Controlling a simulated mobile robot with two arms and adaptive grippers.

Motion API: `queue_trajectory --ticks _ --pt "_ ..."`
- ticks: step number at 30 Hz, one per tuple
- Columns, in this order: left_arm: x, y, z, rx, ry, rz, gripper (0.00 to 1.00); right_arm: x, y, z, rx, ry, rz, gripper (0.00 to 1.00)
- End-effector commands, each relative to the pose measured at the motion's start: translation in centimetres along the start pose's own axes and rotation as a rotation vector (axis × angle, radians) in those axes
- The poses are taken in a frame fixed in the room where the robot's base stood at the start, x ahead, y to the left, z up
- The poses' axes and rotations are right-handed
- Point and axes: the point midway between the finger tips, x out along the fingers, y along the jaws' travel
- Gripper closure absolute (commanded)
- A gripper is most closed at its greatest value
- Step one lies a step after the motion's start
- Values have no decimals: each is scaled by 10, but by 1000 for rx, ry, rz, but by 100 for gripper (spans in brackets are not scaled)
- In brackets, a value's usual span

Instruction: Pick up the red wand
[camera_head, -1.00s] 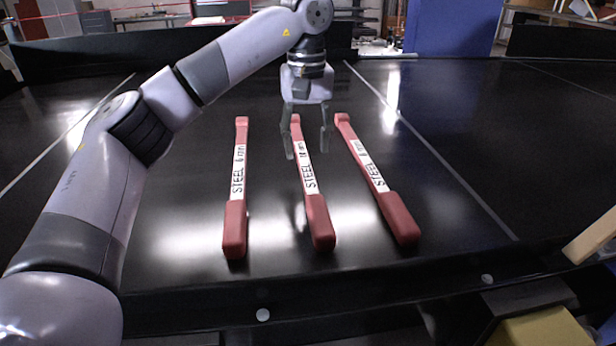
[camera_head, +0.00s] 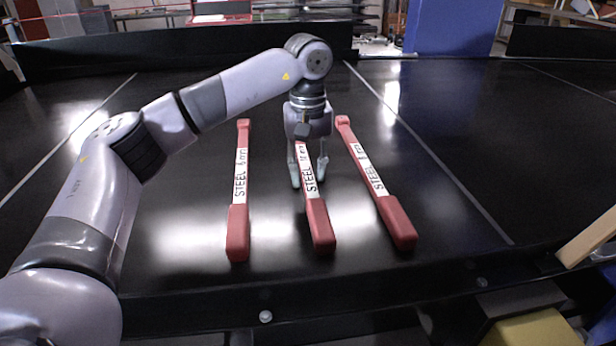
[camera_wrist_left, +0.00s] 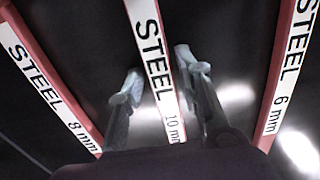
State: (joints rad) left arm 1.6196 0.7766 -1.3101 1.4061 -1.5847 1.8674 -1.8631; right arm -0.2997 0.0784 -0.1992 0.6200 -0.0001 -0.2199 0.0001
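Three red wands with white STEEL labels lie side by side on the black conveyor. The middle wand (camera_head: 319,224) is labelled 10 mm in the left wrist view (camera_wrist_left: 156,60). The left wand (camera_head: 238,220) reads 6 mm and shows at the right in the wrist view (camera_wrist_left: 286,70). The right wand (camera_head: 395,218) reads 8 mm and shows at the left there (camera_wrist_left: 50,88). My left gripper (camera_head: 309,184) is open, with one finger on each side of the middle wand's label; a gap shows beside the wand. My right gripper is not in view.
The black conveyor (camera_head: 470,130) is bare to the right of the wands. A dark raised wall (camera_head: 180,52) runs along the back, with a blue panel (camera_head: 450,27) behind. A yellow block (camera_head: 527,330) and a wooden piece (camera_head: 590,238) sit at the front right.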

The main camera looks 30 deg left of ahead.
Motion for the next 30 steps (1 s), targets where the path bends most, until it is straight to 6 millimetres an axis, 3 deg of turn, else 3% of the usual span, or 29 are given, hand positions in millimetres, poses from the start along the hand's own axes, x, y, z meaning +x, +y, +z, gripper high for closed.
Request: queue_trajectory --ticks 13,30 --pt "0 0 0 0 0 0 100 0 0 -1 0 1 1 100" --pt "-6 1 0 0 2 3 100 1 2 0 -2 0 2 100"
